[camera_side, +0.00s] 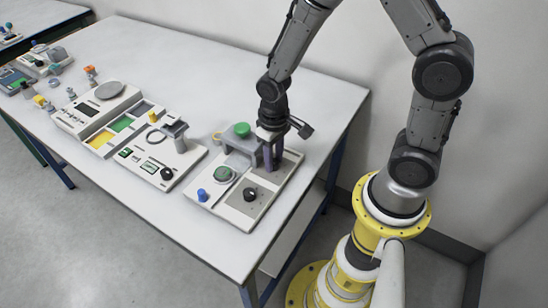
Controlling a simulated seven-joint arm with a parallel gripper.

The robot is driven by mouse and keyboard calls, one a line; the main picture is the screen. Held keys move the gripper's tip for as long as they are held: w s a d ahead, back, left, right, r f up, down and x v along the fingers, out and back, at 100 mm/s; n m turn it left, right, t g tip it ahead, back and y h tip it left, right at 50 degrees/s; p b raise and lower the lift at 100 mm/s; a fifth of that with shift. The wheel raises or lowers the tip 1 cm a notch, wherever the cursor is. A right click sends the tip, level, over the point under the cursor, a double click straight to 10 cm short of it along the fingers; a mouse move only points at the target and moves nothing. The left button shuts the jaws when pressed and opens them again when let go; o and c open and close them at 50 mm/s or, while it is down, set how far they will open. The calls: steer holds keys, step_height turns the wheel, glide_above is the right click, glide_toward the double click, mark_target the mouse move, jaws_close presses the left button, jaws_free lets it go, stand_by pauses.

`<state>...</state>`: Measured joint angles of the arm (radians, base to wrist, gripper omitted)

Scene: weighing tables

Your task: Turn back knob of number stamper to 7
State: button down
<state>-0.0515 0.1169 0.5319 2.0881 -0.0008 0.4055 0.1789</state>
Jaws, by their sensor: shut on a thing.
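The number stamper appears to be the light grey panel (210,208) near the right end of the table. It carries a black front knob (250,194), a green round part (223,174), a blue knob (202,195) and a raised block with a green top (241,130). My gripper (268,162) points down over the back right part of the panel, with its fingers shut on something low. The back knob is hidden by the fingers, so I take it as the thing held. Its number setting cannot be read.
Left of the panel stands another device (172,184) with a black knob and a raised post. Farther left is a weighing unit with a round plate (110,90) and coloured trays. Small coloured weights (90,72) stand behind it. The table's back area (200,70) is clear.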

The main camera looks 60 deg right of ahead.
steer(key=shift+w, duration=0.1)
steer(key=c, duration=0.5)
jaws_free()
steer(key=shift+r, duration=0.1)
step_height(320, 180, up, 14)
steer(key=shift+f, duration=0.15)
